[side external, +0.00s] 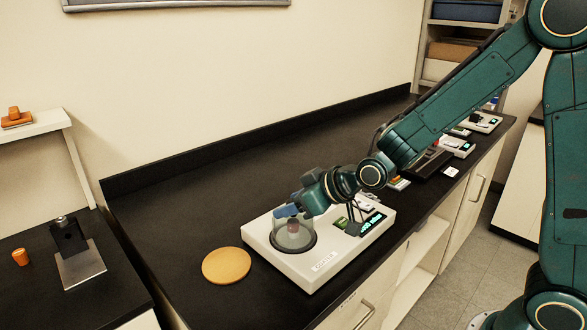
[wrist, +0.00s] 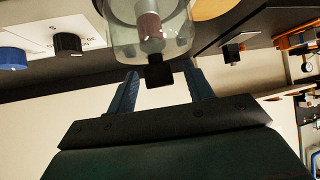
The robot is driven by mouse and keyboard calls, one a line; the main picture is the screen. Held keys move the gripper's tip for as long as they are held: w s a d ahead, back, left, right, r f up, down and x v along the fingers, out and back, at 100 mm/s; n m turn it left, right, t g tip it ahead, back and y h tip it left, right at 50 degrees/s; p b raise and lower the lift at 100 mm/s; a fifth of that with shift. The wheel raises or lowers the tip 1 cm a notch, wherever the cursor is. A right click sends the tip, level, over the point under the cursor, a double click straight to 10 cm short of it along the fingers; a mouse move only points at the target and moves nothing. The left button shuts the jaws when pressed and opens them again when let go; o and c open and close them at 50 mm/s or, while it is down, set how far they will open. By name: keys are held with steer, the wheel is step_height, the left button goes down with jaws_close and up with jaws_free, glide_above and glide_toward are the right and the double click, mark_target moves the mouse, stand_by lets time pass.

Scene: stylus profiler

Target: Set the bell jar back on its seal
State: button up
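The clear bell jar (side external: 291,238) stands upright on the white instrument (side external: 330,262). Its base appears to sit within the dark seal ring (side external: 297,254); exact contact is too small to tell. In the wrist view the glass jar (wrist: 178,38) has a black knob (wrist: 159,76), and a reddish-brown part shows inside it. My gripper (side external: 289,211) is at the top of the jar. In the wrist view its two blue fingers (wrist: 159,80) stand apart on either side of the knob, with gaps showing. The gripper is open.
A round orange disc (side external: 226,266) lies on the black bench left of the instrument. The instrument's display (side external: 372,223) and controls are to the right of the jar. More small devices (side external: 458,146) stand farther along the bench. The bench behind the instrument is clear.

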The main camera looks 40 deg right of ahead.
steer(key=shift+c, duration=0.3)
steer(key=v, duration=0.7)
stand_by(0.8)
steer(key=shift+s+r, duration=0.1)
steer(key=shift+s, duration=0.05)
steer(key=v, duration=1.3)
steer(key=shift+s, duration=0.2)
stand_by(0.5)
steer(key=shift+r, duration=0.1)
steer(key=shift+s, duration=0.1)
steer(key=s+d+f+m+g+h, duration=0.1)
steer(key=s+d+g, duration=0.1)
steer(key=s, duration=0.3)
steer(key=s+d+f+m+g+h, duration=0.1)
steer(key=s+m+g, duration=0.1)
steer(key=s, duration=0.4)
steer(key=shift+s+d+g+h, duration=0.2)
steer(key=shift+d+g+h, duration=0.1)
steer(key=shift+d+h, duration=0.1)
